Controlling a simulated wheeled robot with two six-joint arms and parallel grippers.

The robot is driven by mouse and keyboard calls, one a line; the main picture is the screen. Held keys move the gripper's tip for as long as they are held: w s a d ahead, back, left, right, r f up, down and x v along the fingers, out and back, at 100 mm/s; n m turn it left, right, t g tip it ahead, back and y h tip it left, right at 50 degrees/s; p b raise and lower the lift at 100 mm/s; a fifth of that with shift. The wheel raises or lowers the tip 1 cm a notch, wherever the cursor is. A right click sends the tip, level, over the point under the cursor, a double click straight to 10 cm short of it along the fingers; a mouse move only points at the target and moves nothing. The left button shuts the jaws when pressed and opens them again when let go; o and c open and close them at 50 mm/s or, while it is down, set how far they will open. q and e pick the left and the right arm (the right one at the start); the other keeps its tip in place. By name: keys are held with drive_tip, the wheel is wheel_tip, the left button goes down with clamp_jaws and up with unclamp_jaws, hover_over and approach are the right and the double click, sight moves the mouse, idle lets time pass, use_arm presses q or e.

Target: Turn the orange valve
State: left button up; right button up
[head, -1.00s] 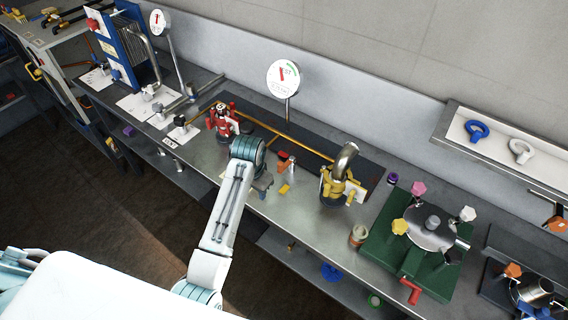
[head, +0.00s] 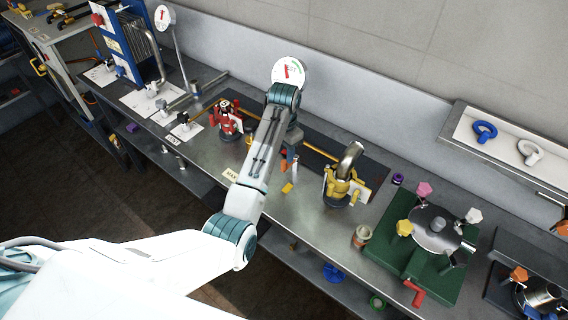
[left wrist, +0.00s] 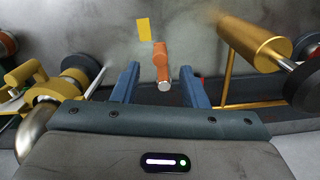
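The orange valve handle (head: 284,166) stands on the bench between the red fitting and the yellow fitting. In the left wrist view the orange handle (left wrist: 161,61) shows between my two blue fingers, with a pale metal end facing me. My left gripper (left wrist: 162,76) is open, with a gap on each side of the handle and nothing held. In the head view my left gripper (head: 292,155) points down at the handle, and its fingers are mostly hidden by my wrist. My right gripper is not in view.
A red fitting (head: 226,120) stands to the left and a yellow fitting (head: 341,186) with a bent metal pipe to the right. A round gauge (head: 289,72) rises behind my wrist. A green base (head: 398,252) with coloured knobs is further right. The bench front is mostly clear.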

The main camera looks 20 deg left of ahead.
sight(284, 161)
use_arm(q)
wheel_tip(284, 161, down, 4)
drive_tip(key=shift+r+p, duration=0.1)
drive_tip(key=shift+p, duration=0.5)
drive_tip(key=shift+f, duration=0.85)
clamp_jaws()
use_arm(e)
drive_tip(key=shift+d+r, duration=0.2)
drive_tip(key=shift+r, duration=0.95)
